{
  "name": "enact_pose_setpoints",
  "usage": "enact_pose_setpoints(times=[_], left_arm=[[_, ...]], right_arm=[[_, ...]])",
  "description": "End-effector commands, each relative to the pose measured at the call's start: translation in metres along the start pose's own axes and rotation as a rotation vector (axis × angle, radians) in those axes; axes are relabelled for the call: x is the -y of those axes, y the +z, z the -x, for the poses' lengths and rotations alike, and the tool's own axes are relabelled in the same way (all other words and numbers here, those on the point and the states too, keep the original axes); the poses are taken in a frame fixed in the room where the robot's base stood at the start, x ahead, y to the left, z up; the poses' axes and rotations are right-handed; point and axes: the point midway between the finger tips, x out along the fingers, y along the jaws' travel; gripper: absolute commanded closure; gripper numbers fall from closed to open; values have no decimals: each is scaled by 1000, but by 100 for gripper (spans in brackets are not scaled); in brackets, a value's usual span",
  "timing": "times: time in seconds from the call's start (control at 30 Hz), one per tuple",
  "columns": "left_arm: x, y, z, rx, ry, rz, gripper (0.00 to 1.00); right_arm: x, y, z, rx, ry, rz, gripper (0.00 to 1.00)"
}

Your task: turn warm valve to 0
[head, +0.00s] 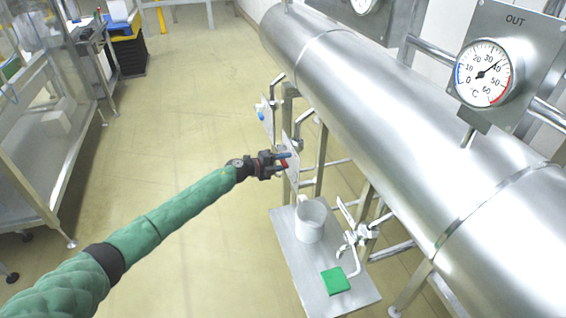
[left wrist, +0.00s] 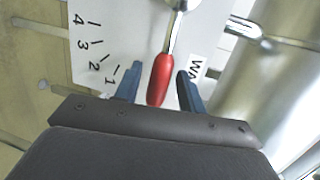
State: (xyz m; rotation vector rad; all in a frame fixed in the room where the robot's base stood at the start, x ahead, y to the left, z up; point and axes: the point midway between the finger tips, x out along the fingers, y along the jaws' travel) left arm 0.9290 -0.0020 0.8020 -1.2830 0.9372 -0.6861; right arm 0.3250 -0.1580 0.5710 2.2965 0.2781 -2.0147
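The warm valve's red handle (left wrist: 161,80) lies between the two blue fingers of my left gripper (left wrist: 158,88). A narrow gap shows on each side, so the gripper is open around it. Behind it is a white scale plate (left wrist: 140,35) with marks 4, 3, 2 and 1 and a partly covered label starting "WA". The handle lies to the right of the 1 mark; no 0 mark is visible. In the head view my left gripper (head: 283,160) is at the plate (head: 293,170) beside the big pipe, hiding most of the handle. My right gripper is not in view.
A second plate with a blue handle (head: 261,116) is just beyond. A steel pipe (head: 370,95) runs along the right, with an OUT gauge (head: 484,73) reading near 40. A shelf (head: 290,250) below holds a white mug (head: 311,220) and a green pad (head: 335,281).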

Motion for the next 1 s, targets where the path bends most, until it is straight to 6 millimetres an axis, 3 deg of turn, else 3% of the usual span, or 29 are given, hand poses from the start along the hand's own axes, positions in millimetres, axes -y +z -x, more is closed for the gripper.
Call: enact_pose_setpoints(times=[0.27,0.4,0.6,1.0], left_arm=[[-2,0,20,0,1,0,60],[-3,0,40,0,1,-1,60],[-2,1,64,1,1,1,60],[-1,1,78,1,0,0,60]], right_arm=[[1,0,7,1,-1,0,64],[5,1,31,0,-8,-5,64],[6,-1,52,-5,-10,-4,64],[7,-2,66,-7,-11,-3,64]])
